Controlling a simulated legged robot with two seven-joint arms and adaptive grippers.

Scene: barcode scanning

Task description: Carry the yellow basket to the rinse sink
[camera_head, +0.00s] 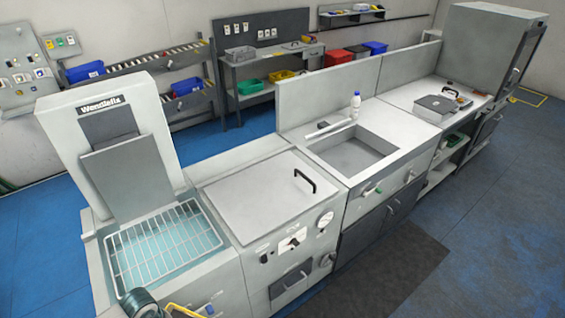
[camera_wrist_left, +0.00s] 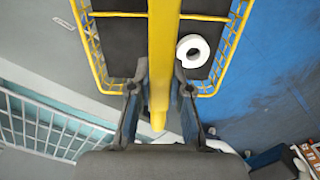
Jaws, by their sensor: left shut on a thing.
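The yellow basket (camera_wrist_left: 228,50) hangs from my left gripper (camera_wrist_left: 160,78), which is shut on its yellow handle bar (camera_wrist_left: 163,35). It has wire sides and a dark floor, with a white ring (camera_wrist_left: 193,50) inside. In the head view only a bit of the yellow basket (camera_head: 183,310) shows at the bottom edge, beside part of my left arm. A sunken sink (camera_head: 350,152) with a tap lies mid-counter, away to the right; it looks like the rinse sink. My right gripper is not in view.
A tank with a white wire rack (camera_head: 165,245) over bluish water stands at left, near my left arm. A lidded machine (camera_head: 258,195) with a black handle stands between it and the sink. A bottle (camera_head: 355,105) stands behind the sink. The floor in front is clear.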

